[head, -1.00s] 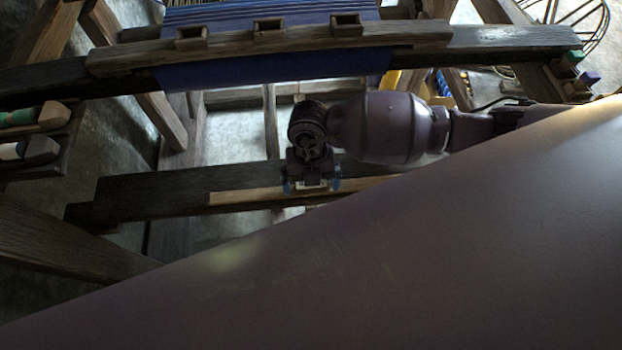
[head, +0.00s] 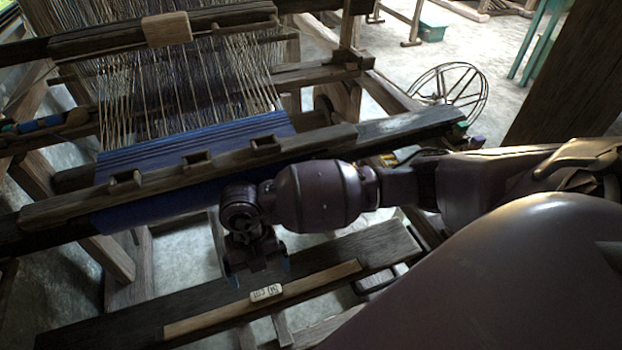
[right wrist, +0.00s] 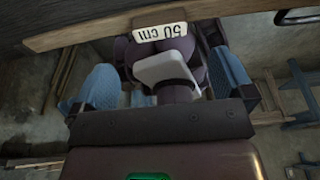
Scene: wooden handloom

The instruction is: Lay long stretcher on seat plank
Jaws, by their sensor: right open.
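The long stretcher (head: 205,321) is a narrow pale wooden strip with a white "50 cm" tag (head: 266,293) at its middle. It lies lengthwise on the dark seat plank (head: 385,242). My right gripper (head: 261,273) is open and empty, its blue-padded fingertips apart from the stretcher, just behind and above the tag in the head view. In the right wrist view the stretcher (right wrist: 95,27) crosses the top with its tag (right wrist: 160,31), beyond the spread fingers (right wrist: 165,85). My left gripper is not in view.
The loom's breast beam (head: 400,127) with blue cloth (head: 200,140) runs behind my right arm, close to it. A spoked wheel (head: 450,88) stands at the back right. My own arm hides the lower right.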

